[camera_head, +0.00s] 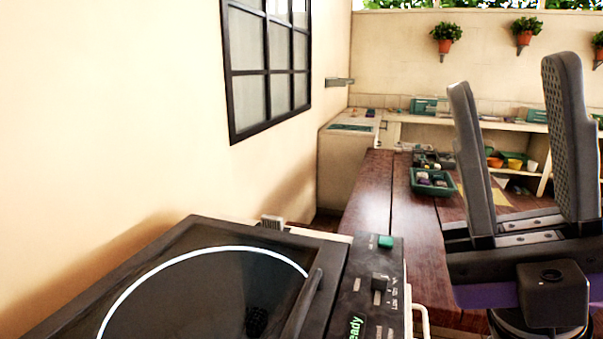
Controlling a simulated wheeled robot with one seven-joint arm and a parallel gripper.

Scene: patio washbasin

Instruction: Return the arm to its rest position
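My gripper (512,95) is large in the right half of the view, its two grey padded fingers pointing up. The fingers stand wide apart and nothing shows between them except the background. The gripper is raised in front of the wooden table (378,212), hiding part of its right side. The rest of my arm is mostly out of the frame below.
A dark-lidded machine (180,290) with a green button stands close at lower left. A green tray (433,182) with small items lies on the table. A black-framed window (267,62) is on the left wall. Potted plants (445,45) hang on the back wall above white shelves.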

